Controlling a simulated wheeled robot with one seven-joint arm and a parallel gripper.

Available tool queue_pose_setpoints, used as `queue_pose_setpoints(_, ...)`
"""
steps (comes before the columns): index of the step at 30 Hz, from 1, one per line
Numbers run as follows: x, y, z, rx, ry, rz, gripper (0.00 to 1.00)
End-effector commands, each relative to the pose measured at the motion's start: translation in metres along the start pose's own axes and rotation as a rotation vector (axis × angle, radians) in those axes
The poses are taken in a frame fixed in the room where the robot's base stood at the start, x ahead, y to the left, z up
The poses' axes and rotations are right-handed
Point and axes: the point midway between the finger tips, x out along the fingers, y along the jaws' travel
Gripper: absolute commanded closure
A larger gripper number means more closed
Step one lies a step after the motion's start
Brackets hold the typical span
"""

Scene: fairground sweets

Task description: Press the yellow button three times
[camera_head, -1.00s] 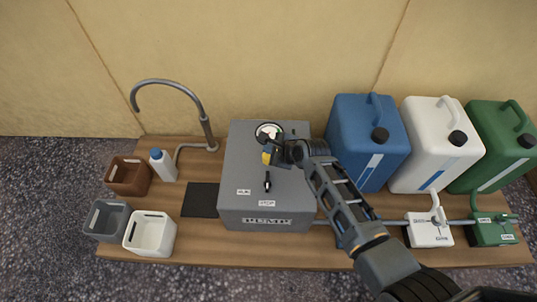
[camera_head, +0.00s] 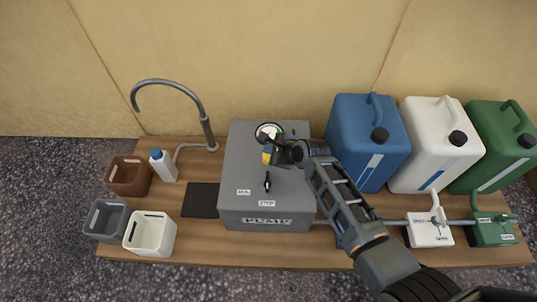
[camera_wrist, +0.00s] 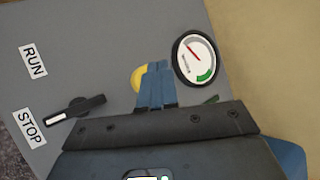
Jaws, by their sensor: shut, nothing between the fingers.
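The yellow button (camera_wrist: 137,79) is on top of the grey pump box, between the gauge and the black switch. In the head view a bit of the yellow button (camera_head: 266,158) shows beside my gripper (camera_head: 272,160). In the wrist view my gripper (camera_wrist: 156,72) is shut and empty, its blue fingertips over the right part of the button and hiding it. I cannot tell whether the tips touch the button or whether it is pushed in.
The pump box (camera_head: 240,150) carries a round gauge (camera_wrist: 196,58), a black switch (camera_wrist: 76,109) and RUN and STOP labels. Blue (camera_head: 350,130), white and green canisters stand to the right. A curved tap (camera_head: 205,125), small bins and a white bottle are on the left.

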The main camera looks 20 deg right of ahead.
Motion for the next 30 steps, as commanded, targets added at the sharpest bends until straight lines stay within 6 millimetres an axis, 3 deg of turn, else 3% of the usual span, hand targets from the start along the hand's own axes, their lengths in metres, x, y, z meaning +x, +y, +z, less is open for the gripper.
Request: queue_pose_setpoints(30, 0.0063, 0.0044, -0.0046, 0.000, 0.000, 0.000, 1.00)
